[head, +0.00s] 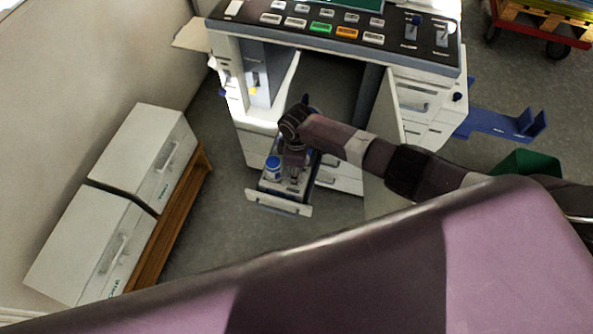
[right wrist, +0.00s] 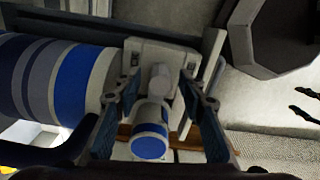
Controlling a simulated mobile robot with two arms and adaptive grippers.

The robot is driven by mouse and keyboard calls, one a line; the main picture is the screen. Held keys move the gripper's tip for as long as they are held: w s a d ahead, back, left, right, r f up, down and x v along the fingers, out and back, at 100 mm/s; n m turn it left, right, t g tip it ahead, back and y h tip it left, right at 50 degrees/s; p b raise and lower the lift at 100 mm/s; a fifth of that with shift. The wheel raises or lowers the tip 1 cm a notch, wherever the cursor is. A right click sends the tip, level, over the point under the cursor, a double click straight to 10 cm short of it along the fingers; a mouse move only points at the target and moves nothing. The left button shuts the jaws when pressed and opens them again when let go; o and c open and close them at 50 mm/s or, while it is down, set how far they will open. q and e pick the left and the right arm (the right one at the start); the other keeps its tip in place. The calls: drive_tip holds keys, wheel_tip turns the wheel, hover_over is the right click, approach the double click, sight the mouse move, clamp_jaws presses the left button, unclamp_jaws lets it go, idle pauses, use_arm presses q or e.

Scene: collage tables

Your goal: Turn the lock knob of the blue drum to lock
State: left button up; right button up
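The blue drum (right wrist: 85,78), a cylinder with blue, grey and white bands, lies at the left of the right wrist view. The lock knob (right wrist: 150,146), white with a blue end, shows in the middle of that view. My right gripper (right wrist: 158,132) is open, with one finger on each side of the knob; I see no clear contact. In the head view my right gripper (head: 293,177) is over the pulled-out drawer (head: 279,204), beside a small blue and white round part (head: 272,168). My left gripper is not in view.
The big copier (head: 380,58) with its button panel stands behind the drawer, its front door (head: 386,120) open at the right. White boxes (head: 150,150) sit on a wooden stand at the left. Grey floor (head: 225,235) is free in front of the drawer.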

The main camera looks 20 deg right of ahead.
wheel_tip(320, 180, up, 12)
idle(0.6)
idle(0.5)
